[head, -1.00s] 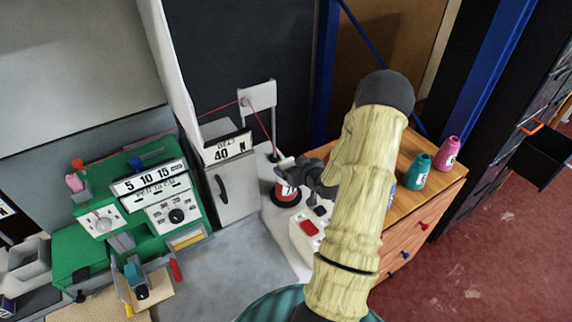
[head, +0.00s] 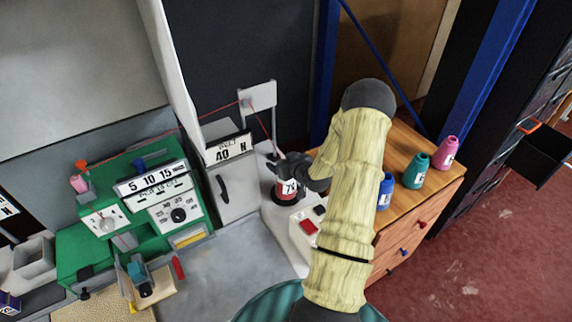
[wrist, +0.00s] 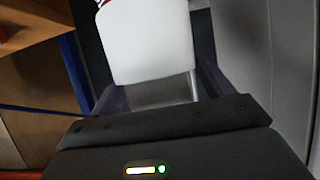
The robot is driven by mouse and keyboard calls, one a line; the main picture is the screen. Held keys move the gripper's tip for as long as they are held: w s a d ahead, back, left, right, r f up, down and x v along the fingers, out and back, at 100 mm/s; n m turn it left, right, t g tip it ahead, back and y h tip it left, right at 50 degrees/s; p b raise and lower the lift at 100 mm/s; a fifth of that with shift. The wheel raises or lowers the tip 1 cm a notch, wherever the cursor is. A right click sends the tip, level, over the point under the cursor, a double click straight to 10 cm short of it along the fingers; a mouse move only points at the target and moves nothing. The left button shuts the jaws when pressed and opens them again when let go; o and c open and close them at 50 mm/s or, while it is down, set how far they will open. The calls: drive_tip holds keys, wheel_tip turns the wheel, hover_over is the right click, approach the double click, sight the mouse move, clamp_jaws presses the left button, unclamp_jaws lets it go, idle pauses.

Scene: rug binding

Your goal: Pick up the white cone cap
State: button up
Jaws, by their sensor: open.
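The white cone cap (wrist: 150,45) fills the top middle of the wrist view, close to the camera and between the two dark fingers. In the head view my gripper (head: 287,166) is at the top of a dark cone with a red and white label (head: 288,188) and hides the cap there. In the wrist view my gripper (wrist: 158,88) is open, with a finger on each side of the cap. I cannot tell whether either finger touches it. A bit of red shows beyond the cap at the top edge.
A red thread runs from a white bracket (head: 258,95) down beside my gripper. A grey box marked 40 N (head: 232,190) stands to the left. Blue, teal (head: 416,171) and pink (head: 446,153) cones stand on the wooden cabinet (head: 405,145) at right.

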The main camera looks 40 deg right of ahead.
drive_tip(key=c, duration=1.1)
drive_tip(key=shift+o, duration=0.2)
wheel_tip(320, 180, up, 10)
drive_tip(key=b, duration=0.1)
